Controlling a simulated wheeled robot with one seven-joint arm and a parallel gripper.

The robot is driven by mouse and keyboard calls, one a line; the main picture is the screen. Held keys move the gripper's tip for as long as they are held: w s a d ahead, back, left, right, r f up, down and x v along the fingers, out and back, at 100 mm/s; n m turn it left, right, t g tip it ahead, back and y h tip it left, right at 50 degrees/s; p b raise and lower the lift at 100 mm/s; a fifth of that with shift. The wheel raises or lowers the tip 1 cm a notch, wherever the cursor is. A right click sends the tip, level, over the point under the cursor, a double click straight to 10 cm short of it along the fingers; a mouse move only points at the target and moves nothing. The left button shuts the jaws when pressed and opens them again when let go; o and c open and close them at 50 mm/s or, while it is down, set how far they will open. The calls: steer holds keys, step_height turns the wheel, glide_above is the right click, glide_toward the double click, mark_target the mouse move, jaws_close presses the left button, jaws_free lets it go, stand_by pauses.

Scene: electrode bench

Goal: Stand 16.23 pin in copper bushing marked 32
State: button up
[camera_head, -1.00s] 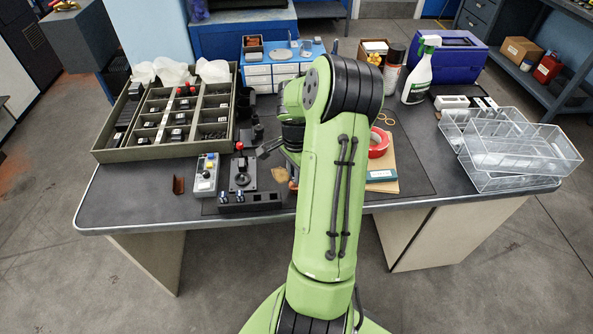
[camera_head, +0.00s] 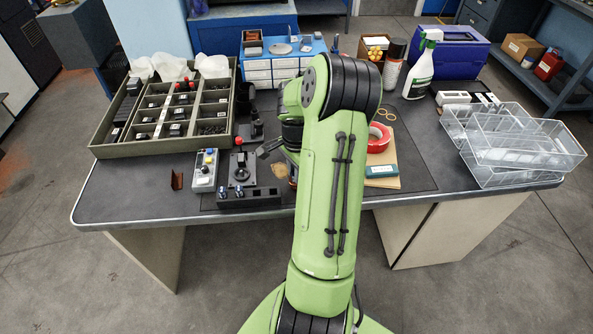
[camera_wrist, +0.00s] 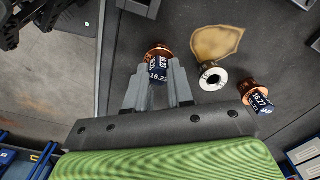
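In the wrist view the pin marked 16.23 (camera_wrist: 158,75) has a dark blue labelled body with a copper ring (camera_wrist: 157,51) at its far end. I cannot tell whether this ring is a bushing or part of the pin. My gripper (camera_wrist: 158,88) has one finger on each side of the blue body, with no clear gap. A similar piece marked 16.27 (camera_wrist: 260,102), with its own copper ring, stands to the right. A silver flanged bushing (camera_wrist: 212,77) stands between them. I can read no mark 32.
A tan stain (camera_wrist: 217,43) lies on the dark mat. In the head view a compartment tray (camera_head: 160,150) is at left, with a button box (camera_head: 205,172) and joystick (camera_head: 242,172) before it. Red tape (camera_head: 379,137), a spray bottle (camera_head: 422,65) and clear bins (camera_head: 520,160) are at right.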

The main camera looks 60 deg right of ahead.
steer(key=o, duration=0.5)
steer(key=shift+o, duration=0.2)
step_height(320, 180, up, 16)
steer(key=p, duration=0.4)
steer(key=shift+p, duration=0.4)
steer(key=shift+f, duration=0.1)
